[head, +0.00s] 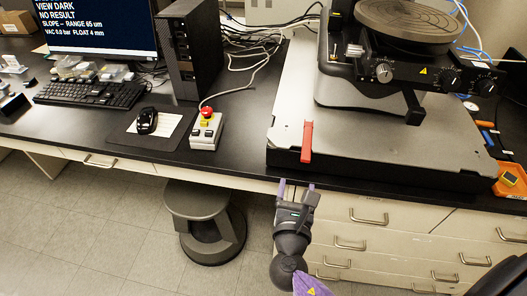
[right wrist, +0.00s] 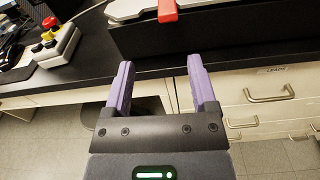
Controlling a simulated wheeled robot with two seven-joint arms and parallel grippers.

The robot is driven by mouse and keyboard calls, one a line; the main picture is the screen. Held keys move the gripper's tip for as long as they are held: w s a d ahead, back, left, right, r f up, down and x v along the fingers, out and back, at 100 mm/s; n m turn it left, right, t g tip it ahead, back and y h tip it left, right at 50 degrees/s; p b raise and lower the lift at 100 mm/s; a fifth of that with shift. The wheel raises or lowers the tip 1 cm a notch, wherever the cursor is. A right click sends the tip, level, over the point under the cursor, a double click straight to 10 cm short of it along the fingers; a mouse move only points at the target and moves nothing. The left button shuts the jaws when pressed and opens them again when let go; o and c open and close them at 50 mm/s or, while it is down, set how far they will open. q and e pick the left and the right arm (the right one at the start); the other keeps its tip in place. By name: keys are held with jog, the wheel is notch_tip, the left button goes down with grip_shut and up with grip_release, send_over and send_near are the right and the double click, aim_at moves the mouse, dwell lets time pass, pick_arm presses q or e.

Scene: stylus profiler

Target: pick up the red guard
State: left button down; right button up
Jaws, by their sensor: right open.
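The red guard (head: 307,141) is a narrow red bar at the front left edge of the profiler's pale base plate (head: 375,148), overhanging its dark front side. In the right wrist view the red guard (right wrist: 166,11) shows at the top, cut off by the picture edge. My right gripper (head: 297,187) is open and empty, in front of the bench edge and below the guard, apart from it. Its purple fingers (right wrist: 158,85) point toward the bench in the right wrist view. My left gripper is not in view.
A control box with a red button (head: 206,130) stands left of the profiler. A mouse (head: 147,120), keyboard (head: 90,93) and computer tower (head: 190,50) are further left. Drawers with handles (head: 368,218) lie under the bench, and a stool (head: 205,215) stands below.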

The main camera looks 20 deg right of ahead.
aim_at(307, 150)
jog(key=shift+n+h, duration=0.3)
jog(key=shift+h, duration=0.1)
jog(key=x, duration=0.3)
jog(key=r+x, duration=0.1)
jog(key=x, duration=0.3)
jog(key=d+r+x, duration=0.1)
jog(key=x, duration=0.2)
jog(key=shift+s+b, duration=0.1)
jog(key=shift+b, duration=0.25)
jog(key=shift+c, duration=1.1)
jog(key=c, duration=0.7)
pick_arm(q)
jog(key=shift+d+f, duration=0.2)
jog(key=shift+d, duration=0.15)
pick_arm(e)
grip_shut()
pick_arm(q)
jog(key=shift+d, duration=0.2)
